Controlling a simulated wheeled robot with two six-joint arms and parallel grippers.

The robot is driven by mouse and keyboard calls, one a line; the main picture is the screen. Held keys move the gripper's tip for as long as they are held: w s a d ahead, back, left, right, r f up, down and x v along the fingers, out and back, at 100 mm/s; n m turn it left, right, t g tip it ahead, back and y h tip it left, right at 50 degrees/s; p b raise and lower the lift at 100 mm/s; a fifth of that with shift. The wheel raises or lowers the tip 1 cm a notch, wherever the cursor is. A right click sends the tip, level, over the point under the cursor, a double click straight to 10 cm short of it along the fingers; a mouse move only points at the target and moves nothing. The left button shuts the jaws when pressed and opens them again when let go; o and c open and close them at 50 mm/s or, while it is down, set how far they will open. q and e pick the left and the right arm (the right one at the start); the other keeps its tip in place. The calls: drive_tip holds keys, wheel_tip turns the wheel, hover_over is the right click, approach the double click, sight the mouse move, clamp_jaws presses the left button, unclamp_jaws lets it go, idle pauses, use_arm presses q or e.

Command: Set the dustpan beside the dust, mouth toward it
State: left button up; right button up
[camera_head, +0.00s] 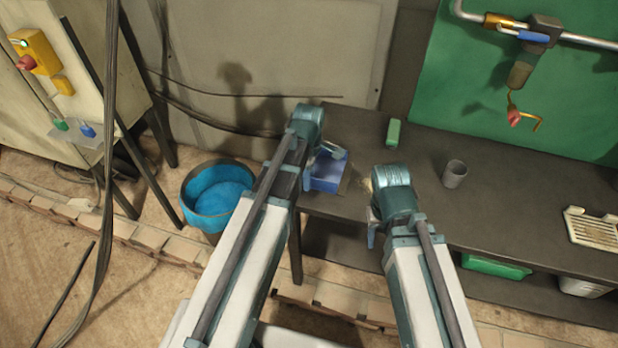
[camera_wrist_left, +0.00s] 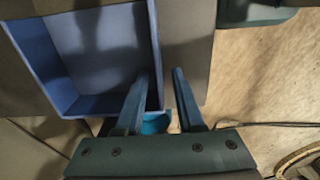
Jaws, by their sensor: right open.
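The blue dustpan (camera_head: 325,184) lies on the dark table, just right of my left wrist in the head view. In the left wrist view the dustpan (camera_wrist_left: 103,45) is a shallow blue tray with raised walls. My left gripper (camera_wrist_left: 160,75) has its fingers apart, one on each side of the dustpan's right-hand wall; I see no firm contact. In the head view my left gripper (camera_head: 328,150) is partly hidden. A small pale patch (camera_head: 367,185), perhaps the dust, shows beside my right wrist. My right gripper (camera_head: 371,236) is open, its fingers partly hidden.
The dark table (camera_head: 427,190) carries a green block (camera_head: 393,132) and a grey cup (camera_head: 454,174). A bucket with blue inside (camera_head: 217,198) stands on the floor to the left. A pale slatted tray (camera_head: 592,229) lies at the right. The table between cup and tray is clear.

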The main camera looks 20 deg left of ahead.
use_arm(q)
wheel_tip(320, 180, up, 12)
drive_tip(key=p, duration=1.2)
drive_tip(key=s+d+m, duration=0.5)
drive_tip(key=s+m, duration=0.2)
drive_tip(key=m, duration=0.3)
drive_tip(key=s+d+m+y, duration=0.1)
drive_tip(key=s+d+m, duration=0.4)
drive_tip(key=m, duration=0.6)
drive_tip(key=shift+s+d, duration=0.25)
drive_tip(key=shift+s, duration=0.9)
wheel_tip(320, 180, down, 4)
drive_tip(key=b, duration=0.4)
drive_tip(key=shift+f+b, duration=0.15)
drive_tip(key=shift+b, duration=0.25)
